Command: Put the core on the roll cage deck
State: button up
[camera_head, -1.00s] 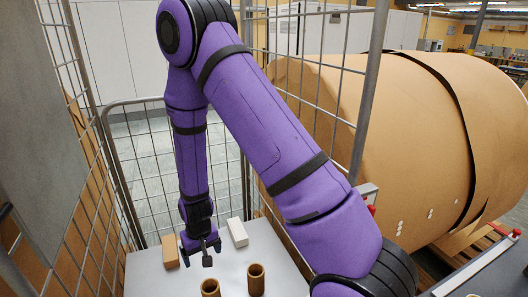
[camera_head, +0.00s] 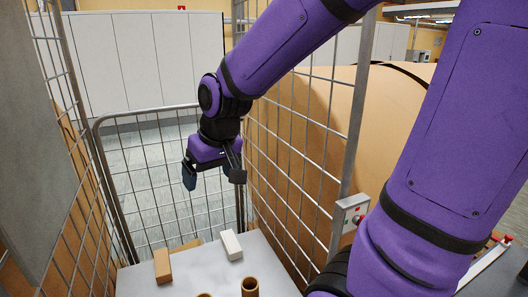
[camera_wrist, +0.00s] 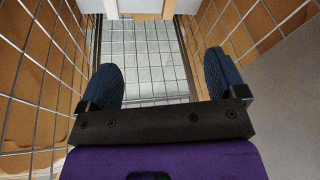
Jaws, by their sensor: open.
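The roll cage deck (camera_head: 200,272) is a light grey surface at the bottom of the head view, between wire side panels. Two brown tube-shaped cores stand upright near its front edge of view: one core (camera_head: 250,288) shows its open top, and the other core (camera_head: 204,295) is mostly cut off by the frame. I cannot tell which one the task means. My gripper (camera_head: 213,178) is open and empty, well above the deck and the cores. In the wrist view my gripper (camera_wrist: 162,75) has its two dark fingers apart with nothing between them.
A tan block (camera_head: 162,266) and a white block (camera_head: 231,245) lie at the deck's far edge. Wire mesh panels (camera_head: 300,150) flank the deck. A large brown roll (camera_head: 330,110) lies beyond the right panel. Grey cabinets (camera_head: 150,60) stand behind.

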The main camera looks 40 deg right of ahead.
jog(key=s+d+r+t, duration=0.1)
jog(key=s+d+r, duration=0.2)
jog(key=s+r, duration=0.5)
jog(key=s, duration=0.5)
jog(key=shift+s+r+t+h, duration=0.25)
jog(key=shift+t+h, duration=0.15)
